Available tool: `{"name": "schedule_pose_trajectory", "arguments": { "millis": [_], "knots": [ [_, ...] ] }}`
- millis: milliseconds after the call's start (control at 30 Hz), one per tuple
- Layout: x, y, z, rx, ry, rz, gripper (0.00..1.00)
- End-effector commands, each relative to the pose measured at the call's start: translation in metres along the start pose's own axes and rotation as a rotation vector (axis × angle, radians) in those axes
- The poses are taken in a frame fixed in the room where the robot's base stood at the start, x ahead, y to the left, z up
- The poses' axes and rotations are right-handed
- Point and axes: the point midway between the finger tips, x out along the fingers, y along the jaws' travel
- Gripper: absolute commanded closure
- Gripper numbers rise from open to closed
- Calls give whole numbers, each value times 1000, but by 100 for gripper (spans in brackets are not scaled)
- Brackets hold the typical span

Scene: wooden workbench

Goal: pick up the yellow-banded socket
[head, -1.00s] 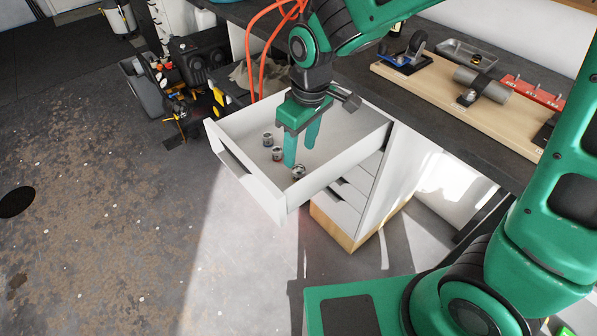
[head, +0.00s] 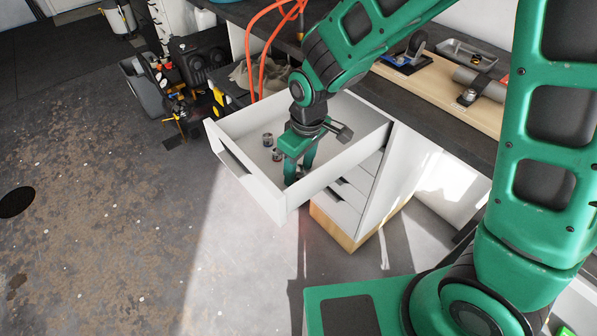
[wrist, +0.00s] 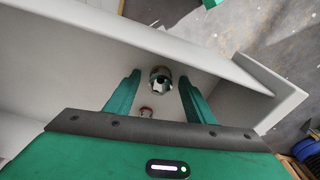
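My gripper (head: 297,177) points down inside the open drawer, its two fingers apart. In the wrist view, a metal socket (wrist: 160,76) lies between the fingertips of my gripper (wrist: 159,82), with a gap on each side. I cannot make out a yellow band on it. In the head view this socket is mostly hidden by the fingers.
The white drawer (head: 249,184) is pulled out, its walls surrounding my gripper. The front wall is near the fingers. Orange hoses (head: 262,45) hang behind it. The dark workbench with a wooden board (head: 430,85) lies to the right.

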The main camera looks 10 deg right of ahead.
Motion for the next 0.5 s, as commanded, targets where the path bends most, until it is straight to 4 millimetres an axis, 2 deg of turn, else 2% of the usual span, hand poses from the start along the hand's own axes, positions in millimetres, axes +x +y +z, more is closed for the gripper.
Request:
{"name": "schedule_pose_trajectory", "arguments": {
  "millis": [33,167,200,500],
  "knots": [
    [0,0,0,0,0,0,62],
    [0,0,0,0,0,0,94],
    [0,0,0,0,0,0,97],
    [-4,0,-1,0,2,1,97]
  ]
}}
